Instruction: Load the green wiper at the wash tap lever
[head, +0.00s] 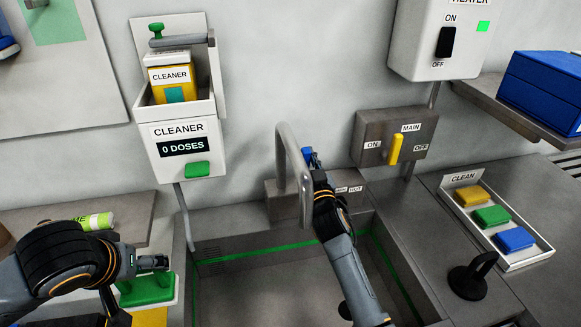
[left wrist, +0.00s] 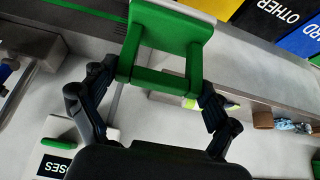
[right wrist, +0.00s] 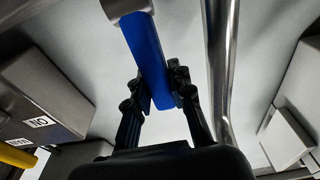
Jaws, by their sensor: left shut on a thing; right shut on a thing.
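The green wiper (head: 147,291) is in my left gripper (head: 152,264) at the lower left of the head view. In the left wrist view the left gripper (left wrist: 155,115) is shut on its green frame handle (left wrist: 160,80). A pale pad (left wrist: 185,8) shows beyond the handle. In the right wrist view the right gripper (right wrist: 160,88) is shut on the blue tap lever (right wrist: 147,55). The spout pipe (right wrist: 222,60) runs beside it.
The sink basin (head: 270,290) lies below the tap. The cleaner dispenser (head: 187,150) reads 0 DOSES. A MAIN switch box (head: 420,124) is right of the tap. A CLEAN tray (head: 528,258) holds yellow, green and blue blocks. A black hooked handle (head: 470,280) stands near the sink's right edge.

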